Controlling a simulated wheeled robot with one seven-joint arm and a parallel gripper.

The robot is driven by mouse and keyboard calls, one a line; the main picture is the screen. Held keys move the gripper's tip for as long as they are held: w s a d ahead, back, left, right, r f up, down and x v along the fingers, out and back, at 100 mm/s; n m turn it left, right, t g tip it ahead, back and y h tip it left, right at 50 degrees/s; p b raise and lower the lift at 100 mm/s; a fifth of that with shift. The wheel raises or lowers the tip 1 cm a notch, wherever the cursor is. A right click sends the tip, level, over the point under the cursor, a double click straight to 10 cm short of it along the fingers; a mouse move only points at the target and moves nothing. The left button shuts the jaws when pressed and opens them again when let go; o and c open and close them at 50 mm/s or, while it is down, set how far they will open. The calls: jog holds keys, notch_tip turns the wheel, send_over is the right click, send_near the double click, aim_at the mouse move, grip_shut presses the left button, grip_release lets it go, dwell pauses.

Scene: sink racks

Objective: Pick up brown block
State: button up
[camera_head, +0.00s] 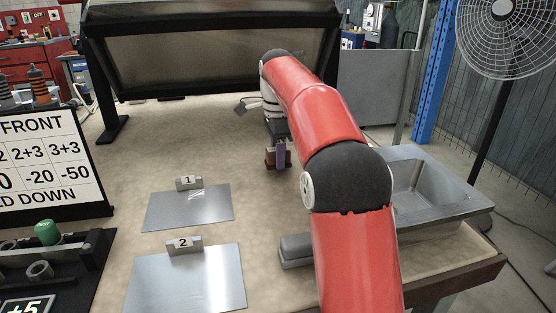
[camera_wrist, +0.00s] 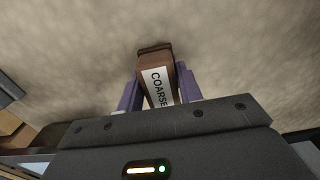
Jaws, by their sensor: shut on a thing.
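The brown block (camera_wrist: 156,66) carries a white label reading "COARSE" in the wrist view. It sits between the two purple fingers of my gripper (camera_wrist: 157,88), which are shut on its sides. In the head view the brown block (camera_head: 270,158) shows at the end of my red arm, partly covered by a purple finger of my gripper (camera_head: 279,153). It is at or just above the tan tabletop; I cannot tell whether it touches.
Metal plates marked 1 (camera_head: 190,208) and 2 (camera_head: 190,280) lie to the left. A grey block (camera_head: 296,250) lies nearer. A sink (camera_head: 425,185) is at the right. A dark-framed panel (camera_head: 180,60) stands behind. A sign (camera_head: 45,165) and a black rack (camera_head: 75,270) are at far left.

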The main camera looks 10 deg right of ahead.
notch_tip(320, 180, up, 8)
jog(key=shift+r, duration=0.1)
dwell(0.4)
jog(key=o, duration=0.4)
jog(key=shift+c, duration=1.2)
jog(key=shift+s, duration=0.1)
